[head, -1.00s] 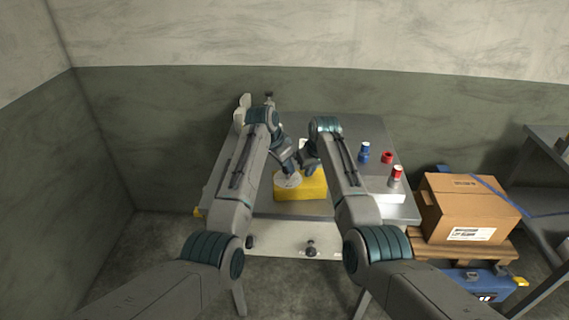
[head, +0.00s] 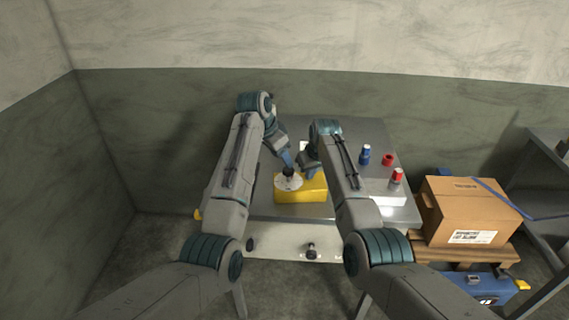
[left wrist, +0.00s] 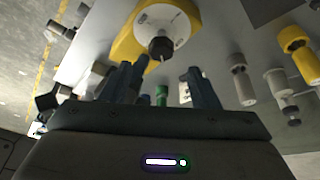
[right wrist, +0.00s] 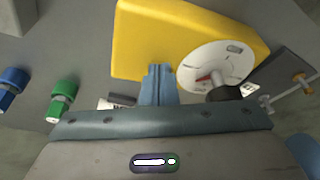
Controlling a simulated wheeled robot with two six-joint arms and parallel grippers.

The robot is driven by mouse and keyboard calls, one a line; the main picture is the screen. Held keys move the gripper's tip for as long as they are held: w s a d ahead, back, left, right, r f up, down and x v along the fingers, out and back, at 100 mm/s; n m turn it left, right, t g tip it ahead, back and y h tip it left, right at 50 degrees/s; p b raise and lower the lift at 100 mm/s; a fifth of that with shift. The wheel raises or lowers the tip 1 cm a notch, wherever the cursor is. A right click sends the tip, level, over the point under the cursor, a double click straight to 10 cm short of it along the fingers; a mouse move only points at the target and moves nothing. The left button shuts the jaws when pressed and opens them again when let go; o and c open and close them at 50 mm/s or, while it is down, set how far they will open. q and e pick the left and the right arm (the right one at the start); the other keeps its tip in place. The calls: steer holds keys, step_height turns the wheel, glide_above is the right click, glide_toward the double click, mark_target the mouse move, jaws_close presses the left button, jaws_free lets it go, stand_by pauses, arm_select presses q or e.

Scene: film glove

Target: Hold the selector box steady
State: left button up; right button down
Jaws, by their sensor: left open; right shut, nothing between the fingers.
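The selector box (head: 312,193) is yellow and sits on the grey table (head: 258,208), with a round white dial and black knob on its left part. The left wrist view shows the box (left wrist: 125,47), its dial (left wrist: 178,22) and the knob (left wrist: 160,46) beyond my left gripper (left wrist: 162,85). That gripper is open, its fingers apart and empty, just behind the knob in the head view. My right gripper (right wrist: 158,75) is shut and empty, its fingertips at the edge of the yellow box (right wrist: 180,35), beside the dial. I cannot tell whether they touch it.
A blue jar (head: 365,154), a red ring-like piece (head: 388,159) and a red-topped jar (head: 397,175) stand on the table's right side near a white block (head: 388,199). A cardboard box (head: 468,208) stands on a pallet at right. Blue (right wrist: 14,80) and green (right wrist: 64,92) fittings show near my right gripper.

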arm_select(q)
steer(key=v, duration=0.6)
steer(key=shift+s+r, duration=0.15)
steer(key=n+t+h, duration=0.9)
steer(key=n+h, duration=0.1)
steer(key=n, duration=2.6)
glide_toward(284, 172)
steer(key=x, duration=1)
